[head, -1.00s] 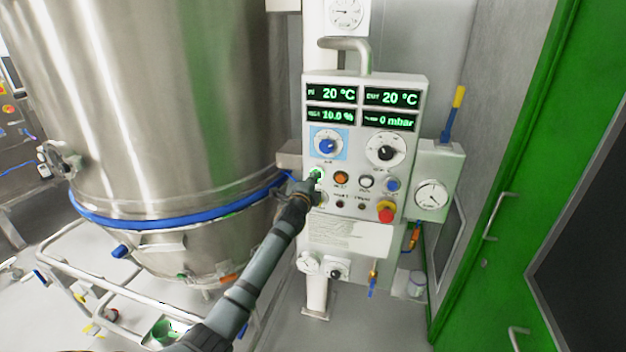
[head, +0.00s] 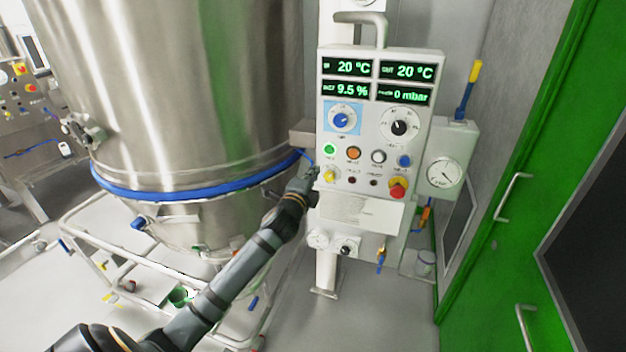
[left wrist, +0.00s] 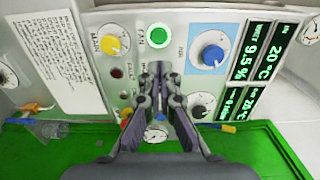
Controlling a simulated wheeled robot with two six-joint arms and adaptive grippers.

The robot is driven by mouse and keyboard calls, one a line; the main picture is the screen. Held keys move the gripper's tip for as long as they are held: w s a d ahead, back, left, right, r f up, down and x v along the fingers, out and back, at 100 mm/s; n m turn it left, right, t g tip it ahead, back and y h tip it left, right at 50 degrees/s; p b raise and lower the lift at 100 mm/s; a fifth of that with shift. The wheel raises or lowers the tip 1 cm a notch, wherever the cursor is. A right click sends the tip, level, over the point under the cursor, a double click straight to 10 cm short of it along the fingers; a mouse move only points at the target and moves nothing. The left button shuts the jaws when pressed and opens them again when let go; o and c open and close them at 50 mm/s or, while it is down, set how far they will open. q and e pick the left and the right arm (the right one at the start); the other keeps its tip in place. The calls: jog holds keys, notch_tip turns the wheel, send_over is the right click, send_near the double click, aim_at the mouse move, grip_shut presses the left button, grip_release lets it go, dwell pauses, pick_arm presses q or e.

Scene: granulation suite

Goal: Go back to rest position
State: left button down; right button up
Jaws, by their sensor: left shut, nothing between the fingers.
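My left gripper (head: 312,182) is shut and empty at the lower left edge of the control panel (head: 327,100), below and left of the lit green button (head: 330,149). In the left wrist view the shut fingertips (left wrist: 158,70) appear in front of the panel, just below the green button (left wrist: 159,36); the gap to the panel is hard to judge. The panel's displays (head: 377,82) read 20 °C, 20 °C, 9.5 % and 0 mbar. My right gripper is in neither view.
A large steel vessel (head: 180,90) with a blue band stands left of the panel, above a white tubular frame (head: 85,235). A green door (head: 500,170) with handles is on the right. A gauge box (head: 450,145) flanks the panel. Grey floor shows below the panel.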

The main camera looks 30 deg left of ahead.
pick_arm(q)
jog(key=s+a+f+n+g, duration=0.2)
jog(key=f+g, duration=0.1)
jog(key=f, duration=1)
jog(key=s+a+f+n+g, duration=0.1)
jog(key=s+f+n+g, duration=0.15)
jog(key=f, duration=1.15)
jog(key=s+d+f+n+g+h, duration=0.1)
jog(key=s+f+n+g, duration=0.1)
jog(key=s+f, duration=0.6)
jog(key=s+f+n+g, duration=0.2)
jog(key=s+f, duration=0.1)
jog(key=f, duration=0.8)
jog(key=s+d+f+n+g, duration=0.2)
jog(key=s+f, duration=0.5)
jog(key=s, duration=0.5)
jog(key=s+d+f+n+g+h, duration=0.1)
jog(key=s+d+f, duration=0.4)
jog(key=s, duration=0.8)
jog(key=s+d+f+n+g+h, duration=0.1)
jog(key=s+d+f+n+g, duration=0.2)
jog(key=s+f, duration=0.6)
jog(key=s+d+g, duration=0.1)
jog(key=s, duration=0.3)
jog(key=shift+d+f, duration=0.25)
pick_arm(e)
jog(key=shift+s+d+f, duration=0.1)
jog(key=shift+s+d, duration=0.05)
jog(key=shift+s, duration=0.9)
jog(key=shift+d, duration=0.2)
